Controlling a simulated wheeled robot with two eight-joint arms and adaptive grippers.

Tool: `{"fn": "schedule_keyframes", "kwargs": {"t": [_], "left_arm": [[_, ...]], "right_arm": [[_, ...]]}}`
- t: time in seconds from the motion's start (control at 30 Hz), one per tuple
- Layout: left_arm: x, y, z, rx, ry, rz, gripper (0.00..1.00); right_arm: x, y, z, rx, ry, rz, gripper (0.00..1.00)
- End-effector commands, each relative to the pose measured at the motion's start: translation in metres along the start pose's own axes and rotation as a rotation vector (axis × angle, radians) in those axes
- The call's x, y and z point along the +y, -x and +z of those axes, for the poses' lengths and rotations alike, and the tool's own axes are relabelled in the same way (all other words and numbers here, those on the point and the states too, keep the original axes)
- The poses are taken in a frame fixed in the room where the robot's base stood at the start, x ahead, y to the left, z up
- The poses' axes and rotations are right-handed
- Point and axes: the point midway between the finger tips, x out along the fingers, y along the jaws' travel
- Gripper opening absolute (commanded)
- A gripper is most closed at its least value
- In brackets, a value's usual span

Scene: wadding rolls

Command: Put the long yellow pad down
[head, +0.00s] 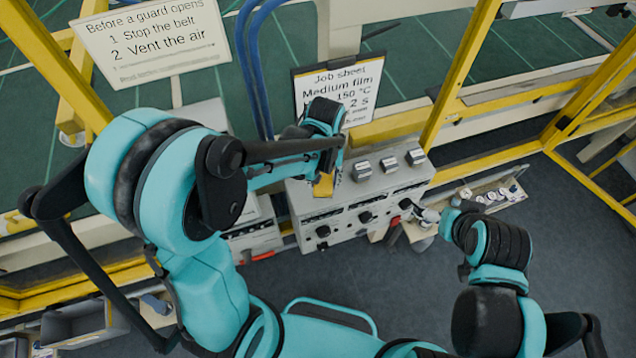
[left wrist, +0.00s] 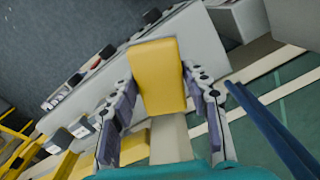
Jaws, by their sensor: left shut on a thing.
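The long yellow pad (left wrist: 158,76) is between the two fingers of my left gripper (left wrist: 160,90) in the left wrist view, and the gripper is shut on it. In the head view only a small part of the pad (head: 324,185) shows below my left gripper (head: 328,168), whose arm hides the rest. The pad appears above the left part of the grey control box; I cannot tell whether it touches it. My right gripper (head: 426,215) is small and partly hidden at the box's right end, and its fingers are unclear.
The grey control box (head: 375,200) carries knobs and switches. A job sheet (head: 338,92) stands behind it, and a guard sign (head: 150,40) is at the upper left. A tray with small parts (head: 488,195) is at the right. Yellow frame posts (head: 460,75) and blue hoses (head: 250,60) stand behind.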

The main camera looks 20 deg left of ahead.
Motion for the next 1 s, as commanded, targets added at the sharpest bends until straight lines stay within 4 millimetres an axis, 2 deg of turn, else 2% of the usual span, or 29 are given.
{"fn": "schedule_keyframes", "kwargs": {"t": [0.17,0.27,0.5,0.97,1.0], "left_arm": [[-0.015,-0.014,-0.018,0.0,0.002,0.0,0.13],[-0.017,-0.02,-0.02,0.0,0.0,0.0,0.13],[-0.017,-0.053,-0.02,0.0,-0.001,0.0,0.13],[-0.017,-0.061,-0.02,0.0,0.0,0.0,0.13],[-0.017,-0.06,-0.02,0.0,0.0,0.0,0.57]], "right_arm": [[0.0,-0.001,0.001,0.0,0.0,0.0,0.94],[0.0,-0.001,0.001,0.0,0.0,0.0,0.94],[0.0,-0.005,0.003,0.0,0.0,0.0,0.94],[0.0,-0.009,0.006,0.0,0.0,0.0,0.94],[0.0,-0.008,0.006,0.0,0.0,0.0,0.94]]}}
